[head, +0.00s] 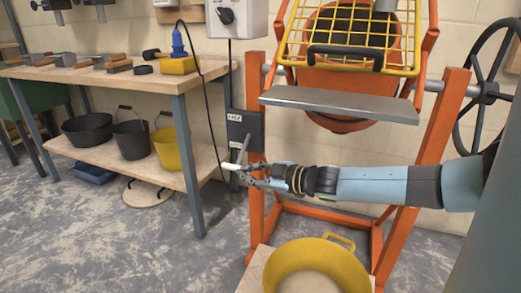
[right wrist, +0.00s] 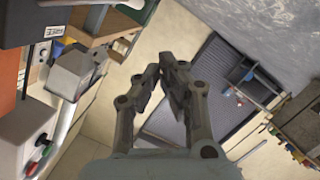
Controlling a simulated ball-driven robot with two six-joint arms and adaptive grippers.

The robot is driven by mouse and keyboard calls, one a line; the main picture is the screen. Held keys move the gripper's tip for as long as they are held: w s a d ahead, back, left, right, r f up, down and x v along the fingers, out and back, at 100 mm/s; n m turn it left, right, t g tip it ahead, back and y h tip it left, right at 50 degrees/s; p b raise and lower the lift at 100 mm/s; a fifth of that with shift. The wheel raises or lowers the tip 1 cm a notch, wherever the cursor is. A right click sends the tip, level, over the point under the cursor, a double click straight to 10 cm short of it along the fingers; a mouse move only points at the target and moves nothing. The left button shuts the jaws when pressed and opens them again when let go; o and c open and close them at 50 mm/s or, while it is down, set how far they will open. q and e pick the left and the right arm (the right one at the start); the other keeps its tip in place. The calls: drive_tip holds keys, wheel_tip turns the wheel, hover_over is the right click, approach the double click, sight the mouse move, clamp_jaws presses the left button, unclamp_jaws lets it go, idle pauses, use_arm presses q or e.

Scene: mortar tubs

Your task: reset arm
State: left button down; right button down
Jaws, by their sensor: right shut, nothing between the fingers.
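My right arm reaches in from the right in the head view. My right gripper (head: 243,170) is in front of the orange mixer frame, beside the dark switch box (head: 238,131). In the right wrist view its fingers (right wrist: 168,68) are together with nothing between them. My left gripper is not in view. A yellow tub (head: 318,265) stands on a wooden board below my right arm, apart from the gripper. Two black tubs (head: 88,130) (head: 132,138) and another yellow tub (head: 170,148) stand on the workbench's lower shelf.
The orange mixer frame (head: 455,110) with its yellow grate (head: 350,38) and grey tray (head: 338,103) is behind my right arm. A workbench (head: 120,78) with tools stands at left. A black cable (head: 205,95) hangs near the gripper. The grey floor at lower left is clear.

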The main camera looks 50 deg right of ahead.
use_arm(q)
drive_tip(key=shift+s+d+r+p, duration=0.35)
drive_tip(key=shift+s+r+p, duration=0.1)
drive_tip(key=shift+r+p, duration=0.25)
use_arm(e)
drive_tip(key=shift+a+v, duration=0.15)
drive_tip(key=shift+v, duration=0.85)
drive_tip(key=shift+a+v, duration=0.15)
drive_tip(key=shift+v, duration=0.85)
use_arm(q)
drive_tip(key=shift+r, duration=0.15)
